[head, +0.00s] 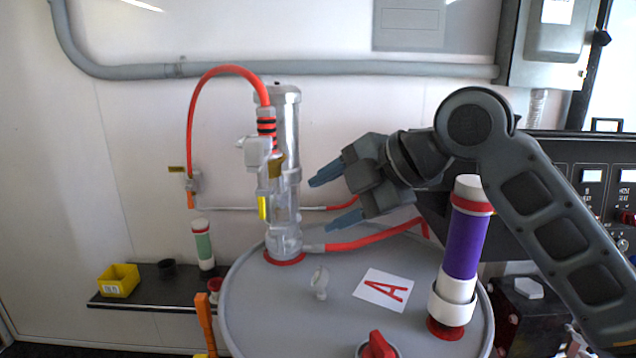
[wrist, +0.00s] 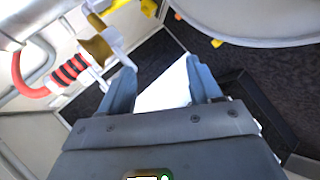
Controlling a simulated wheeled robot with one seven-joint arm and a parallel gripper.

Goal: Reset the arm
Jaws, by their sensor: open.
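My gripper (head: 335,197) is open and empty, with blue-grey fingers pointing left toward the clear and silver cylinder (head: 286,130). It hangs above the grey drum top (head: 260,310), apart from the cylinder in the head view. In the wrist view the open fingers (wrist: 160,82) show with nothing held between them; a white patch lies beyond them. My arm reaches in from the right, bent at the elbow.
A purple tube (head: 464,240) stands on the drum's right side, near my arm. A red hose (head: 190,110) arches left of the cylinder. A white card with a red A (head: 386,290) and a red knob (head: 376,345) are on the drum. A shelf with a yellow bin (head: 118,281) is left.

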